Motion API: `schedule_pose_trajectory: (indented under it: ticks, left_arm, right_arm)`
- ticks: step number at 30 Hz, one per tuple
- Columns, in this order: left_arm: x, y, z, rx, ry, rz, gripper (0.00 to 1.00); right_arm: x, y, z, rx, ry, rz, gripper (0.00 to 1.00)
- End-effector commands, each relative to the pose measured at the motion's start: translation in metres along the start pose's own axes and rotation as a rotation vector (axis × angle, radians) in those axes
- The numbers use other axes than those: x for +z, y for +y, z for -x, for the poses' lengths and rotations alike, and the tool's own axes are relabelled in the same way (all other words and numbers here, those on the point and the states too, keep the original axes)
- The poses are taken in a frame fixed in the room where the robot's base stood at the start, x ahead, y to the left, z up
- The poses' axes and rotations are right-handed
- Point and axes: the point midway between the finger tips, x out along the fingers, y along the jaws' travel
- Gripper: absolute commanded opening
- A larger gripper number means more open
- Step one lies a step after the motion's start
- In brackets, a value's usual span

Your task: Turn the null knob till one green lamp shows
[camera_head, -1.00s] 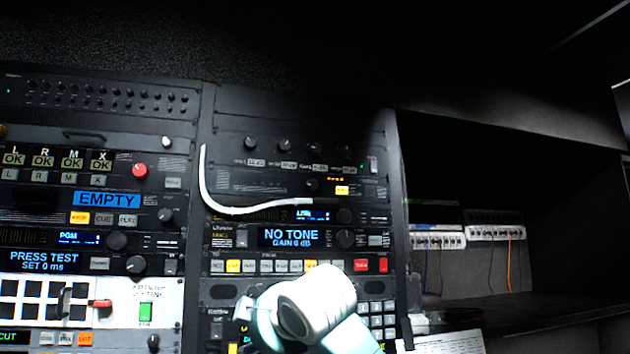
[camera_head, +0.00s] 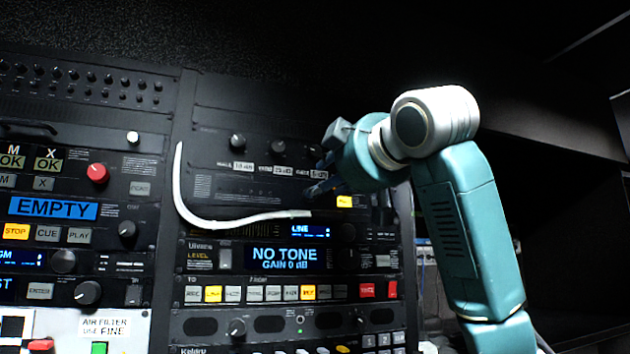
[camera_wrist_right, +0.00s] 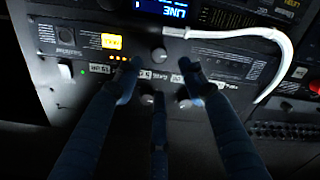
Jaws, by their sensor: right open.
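The panel (camera_head: 250,187) with several knobs sits in the upper right rack. A small dark knob (camera_wrist_right: 158,55) shows beside the lit yellow button in the right wrist view; I cannot read whether it is labelled null. Fingers hide it in the head view. My right gripper (camera_head: 326,174) is in front of this panel. In the right wrist view its open fingers (camera_wrist_right: 159,74) are spread below and to the sides of that knob, with nothing held. A small orange light (camera_wrist_right: 118,57) glows by the yellow button, and a tiny green light (camera_wrist_right: 83,72) shows near the panel's edge.
A white cable (camera_head: 190,208) curves across the panel's left and lower side. A row of larger knobs (camera_head: 278,147) lies above. Below is a unit whose display reads NO TONE (camera_head: 285,258). A dark open bay lies right of my arm.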

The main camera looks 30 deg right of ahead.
Motion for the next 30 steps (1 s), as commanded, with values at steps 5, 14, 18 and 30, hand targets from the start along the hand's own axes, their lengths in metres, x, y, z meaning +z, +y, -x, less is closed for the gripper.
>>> schedule_pose_trajectory:
  ticks: [5, 14, 18, 30]
  left_arm:
    - [0.002, -0.001, 0.022, 0.0, -0.003, -0.001, 0.0]
    - [-0.044, -0.006, 0.032, -0.007, 0.062, -0.002, 0.0]
    - [-0.04, -0.006, 0.031, -0.006, 0.055, -0.003, 0.0]
    - [-0.015, -0.001, 0.03, -0.001, 0.019, -0.003, 0.0]
  right_arm:
    - [-0.001, 0.002, -0.034, -0.002, -0.006, 0.002, 0.41]
    - [0.0, 0.001, -0.058, 0.001, -0.001, 0.0, 0.41]
    - [0.001, 0.0, -0.059, 0.001, -0.001, 0.0, 0.41]
    - [0.001, 0.0, -0.058, 0.0, -0.001, 0.0, 0.0]
